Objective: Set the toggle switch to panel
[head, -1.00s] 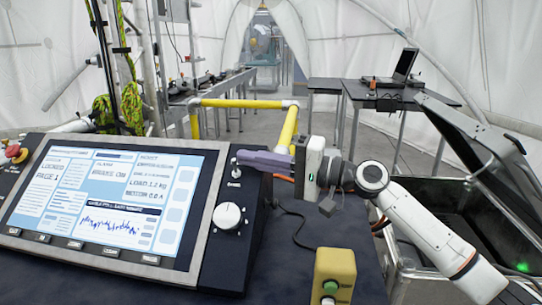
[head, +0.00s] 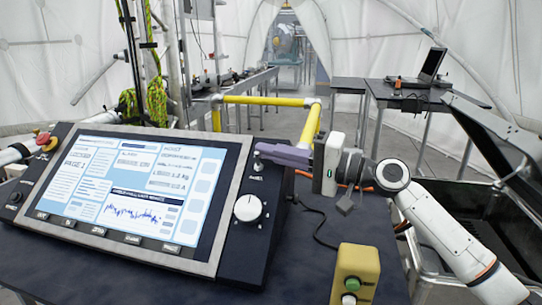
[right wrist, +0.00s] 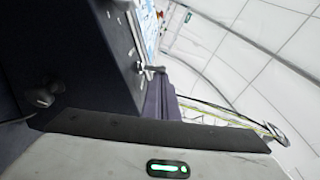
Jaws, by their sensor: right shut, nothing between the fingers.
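The toggle switch (head: 258,166) is a small metal lever on the dark right side of the control console (head: 262,232), above a white round knob (head: 248,208). My right gripper (head: 262,151) is shut and empty. Its purple-grey fingers point left, with their tips at the switch in the head view. In the right wrist view the switch (right wrist: 148,70) is just beside the fingertips (right wrist: 165,82). I cannot tell whether they touch it. The lever is partly covered, so its setting is unclear. My left gripper is not in view.
The console has a lit screen (head: 135,195) and a red button (head: 42,138) at its left. A yellow box with a green button (head: 355,275) stands at the front right. A yellow rail (head: 262,101) runs behind. An open black case (head: 490,215) is at the right.

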